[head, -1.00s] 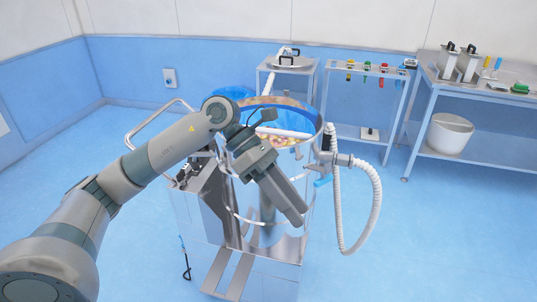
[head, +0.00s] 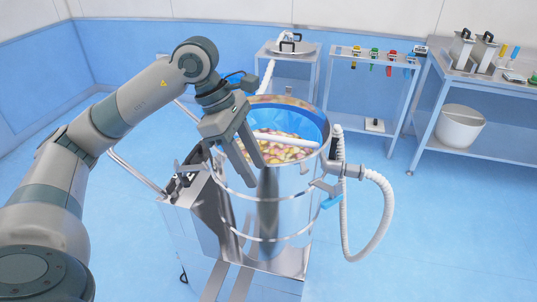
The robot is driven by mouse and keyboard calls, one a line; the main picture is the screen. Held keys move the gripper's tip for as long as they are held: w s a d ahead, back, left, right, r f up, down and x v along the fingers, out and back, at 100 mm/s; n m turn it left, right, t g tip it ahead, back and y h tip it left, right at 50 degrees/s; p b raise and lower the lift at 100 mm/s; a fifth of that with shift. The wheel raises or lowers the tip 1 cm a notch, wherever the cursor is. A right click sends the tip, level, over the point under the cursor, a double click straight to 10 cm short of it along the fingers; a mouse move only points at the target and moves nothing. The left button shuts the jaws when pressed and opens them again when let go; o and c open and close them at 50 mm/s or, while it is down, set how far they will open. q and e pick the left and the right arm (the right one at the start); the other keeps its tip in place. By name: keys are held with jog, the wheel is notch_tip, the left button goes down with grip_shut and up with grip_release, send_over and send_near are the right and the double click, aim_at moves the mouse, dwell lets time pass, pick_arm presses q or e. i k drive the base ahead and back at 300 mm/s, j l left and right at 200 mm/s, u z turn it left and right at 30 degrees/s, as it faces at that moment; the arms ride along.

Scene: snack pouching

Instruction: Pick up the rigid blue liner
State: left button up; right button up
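A blue liner (head: 312,122) shows as a blue wall inside the rim of a shiny metal drum (head: 290,205), around a heap of mixed snack pieces (head: 290,150). My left gripper (head: 254,174) points down at the drum's near left side, in front of its rim. Its two fingers look apart, with nothing seen between them. It hides part of the rim and the liner's left side. I cannot tell whether it touches the drum. My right gripper is not in view.
A white bar (head: 285,138) crosses the drum mouth. A white hose (head: 384,215) loops at the drum's right. Behind are a small table with a round metal lid (head: 289,48), a rack with coloured tools (head: 374,55), and a bench with a white bucket (head: 460,127). The right floor is clear.

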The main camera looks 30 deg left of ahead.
aim_at(281, 135)
jog(key=i+j, duration=0.7)
jog(key=i, duration=0.1)
